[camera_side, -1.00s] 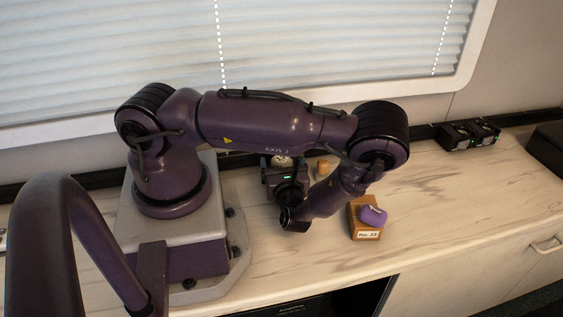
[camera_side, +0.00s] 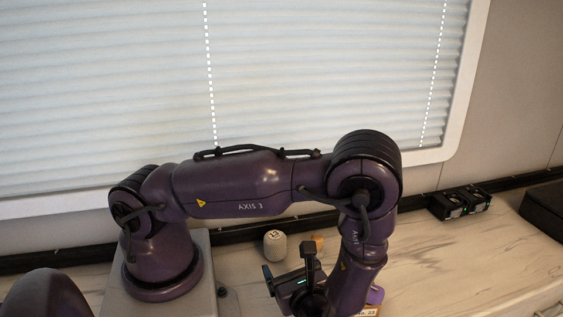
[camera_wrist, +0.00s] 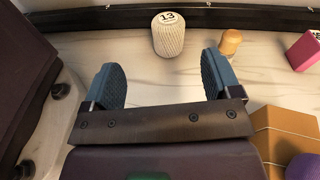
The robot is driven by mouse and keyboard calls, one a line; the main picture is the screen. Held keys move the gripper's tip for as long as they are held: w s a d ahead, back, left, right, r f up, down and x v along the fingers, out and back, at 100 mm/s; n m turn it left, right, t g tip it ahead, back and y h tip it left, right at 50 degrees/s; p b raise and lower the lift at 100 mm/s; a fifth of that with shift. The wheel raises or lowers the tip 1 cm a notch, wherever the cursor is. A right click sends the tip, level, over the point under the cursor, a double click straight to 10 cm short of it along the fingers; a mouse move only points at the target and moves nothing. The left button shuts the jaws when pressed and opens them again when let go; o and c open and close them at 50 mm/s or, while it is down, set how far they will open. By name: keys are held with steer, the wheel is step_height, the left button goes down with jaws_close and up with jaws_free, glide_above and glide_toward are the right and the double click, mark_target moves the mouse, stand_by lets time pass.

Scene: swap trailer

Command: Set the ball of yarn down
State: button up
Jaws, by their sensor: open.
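The ball of yarn (camera_side: 275,245), cream, ribbed and barrel-like with a round "13" tag on top, stands upright on the pale marbled counter near the back wall. It also shows whole in the wrist view (camera_wrist: 168,38), beyond the fingertips. My gripper (camera_side: 287,268) is open and empty. In the wrist view its two blue-grey fingers (camera_wrist: 162,68) stand wide apart, with bare counter between them and the yarn a little ahead, apart from both.
A small wooden piece (camera_wrist: 231,42) stands right of the yarn, with a pink block (camera_wrist: 304,52) farther right. A brown box (camera_wrist: 284,125) with a purple rounded thing (camera_wrist: 304,168) is at lower right. Black devices (camera_side: 462,202) sit along the back wall.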

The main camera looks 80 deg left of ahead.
steer(key=s+d+r+n+t+h, duration=0.1)
steer(key=r+n+h, duration=0.6)
steer(key=r, duration=0.7)
steer(key=s+d+r+n+t+h, duration=0.1)
steer(key=d+r+n+t+h, duration=0.2)
steer(key=r, duration=1.1)
steer(key=n+t+h, duration=0.2)
steer(key=n+h, duration=0.3)
steer(key=h, duration=0.1)
steer(key=shift+s+r+n+t+h, duration=0.3)
steer(key=shift+s+r+t, duration=0.05)
steer(key=shift+r+t, duration=0.05)
